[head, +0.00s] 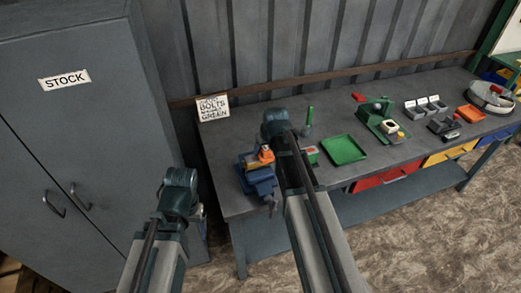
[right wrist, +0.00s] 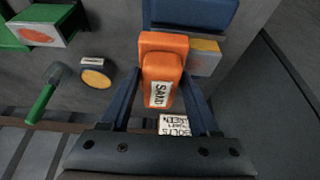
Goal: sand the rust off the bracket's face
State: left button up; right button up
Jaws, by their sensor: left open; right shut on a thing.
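An orange sanding block labelled SAND (right wrist: 160,85) is between the two fingers of my right gripper (right wrist: 160,100), which is shut on it. The block also shows in the head view (head: 265,154), just above the blue vise (head: 261,180). The vise body (right wrist: 195,14) is at the top of the right wrist view. The bracket (right wrist: 206,57), grey with a yellowish patch, sits at the vise beside the block and is partly hidden by it. I cannot tell whether block and bracket touch. My left gripper (head: 178,192) is open and apart, left of the bench.
A green machine (head: 380,118) and small bins are further right. A bolts sign (head: 213,108) stands at the back left. The grey stock cabinet (head: 70,130) is at left.

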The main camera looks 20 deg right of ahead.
aim_at(246, 157)
jog(key=shift+a, duration=0.1)
jog(key=shift+s+a+f, duration=0.1)
jog(key=shift+s+a, duration=0.05)
jog(key=shift+a, duration=1.5)
jog(key=shift+a, duration=1.75)
notch_tip(246, 157, up, 6)
jog(key=p, duration=0.6)
jog(key=shift+d, duration=0.1)
